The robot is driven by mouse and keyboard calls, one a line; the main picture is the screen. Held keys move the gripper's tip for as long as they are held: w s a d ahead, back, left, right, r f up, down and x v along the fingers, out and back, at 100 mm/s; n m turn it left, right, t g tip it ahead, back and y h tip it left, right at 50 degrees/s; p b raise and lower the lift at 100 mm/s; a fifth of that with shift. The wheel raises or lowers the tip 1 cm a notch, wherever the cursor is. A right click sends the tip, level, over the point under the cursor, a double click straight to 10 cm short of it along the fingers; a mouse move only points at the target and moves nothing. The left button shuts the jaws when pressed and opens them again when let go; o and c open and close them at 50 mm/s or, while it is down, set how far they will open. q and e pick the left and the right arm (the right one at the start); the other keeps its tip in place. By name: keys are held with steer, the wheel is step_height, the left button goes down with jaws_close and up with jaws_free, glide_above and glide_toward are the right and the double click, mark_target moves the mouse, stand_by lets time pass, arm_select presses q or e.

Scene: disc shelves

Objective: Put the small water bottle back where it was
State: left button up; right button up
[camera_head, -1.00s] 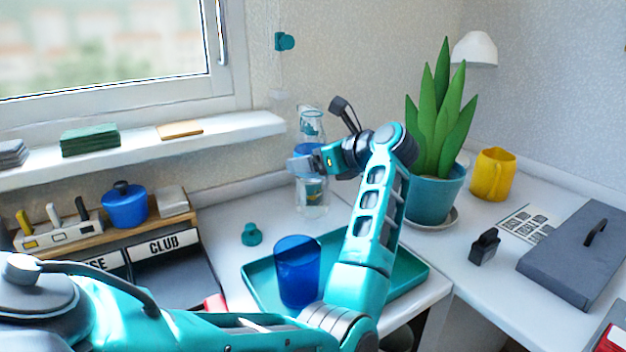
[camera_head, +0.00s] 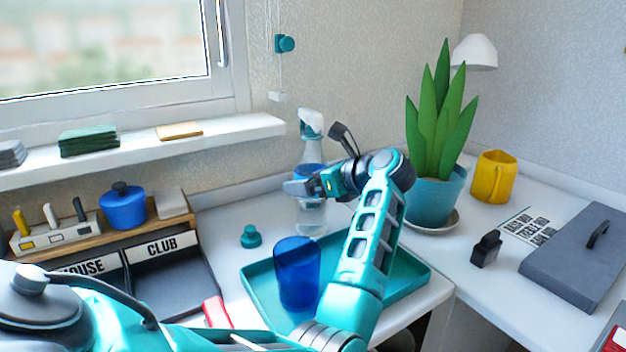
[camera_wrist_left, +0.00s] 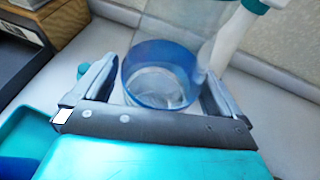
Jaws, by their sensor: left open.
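A clear bottle with a blue band (camera_head: 312,215) stands upright on the white counter by the back wall, with a white spray head (camera_head: 311,122) showing above it. I cannot tell whether body and head are one object. My left gripper (camera_head: 305,188) is at the bottle's middle, partly covering it. In the left wrist view, the clear bottle with its blue band (camera_wrist_left: 160,75) is between the spread fingers of my left gripper (camera_wrist_left: 158,95), and the white part (camera_wrist_left: 228,40) rises behind to the right. My right gripper is not in view.
A teal tray (camera_head: 262,290) with a blue cup (camera_head: 298,272) lies in front of the bottle. A teal stopper (camera_head: 250,237) is left of it. A potted plant (camera_head: 437,195) stands to the right, and the windowsill (camera_head: 235,127) is behind left.

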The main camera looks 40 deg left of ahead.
arm_select(q)
steer(key=shift+r, duration=0.1)
steer(key=p+v, duration=0.2)
steer(key=v, duration=1)
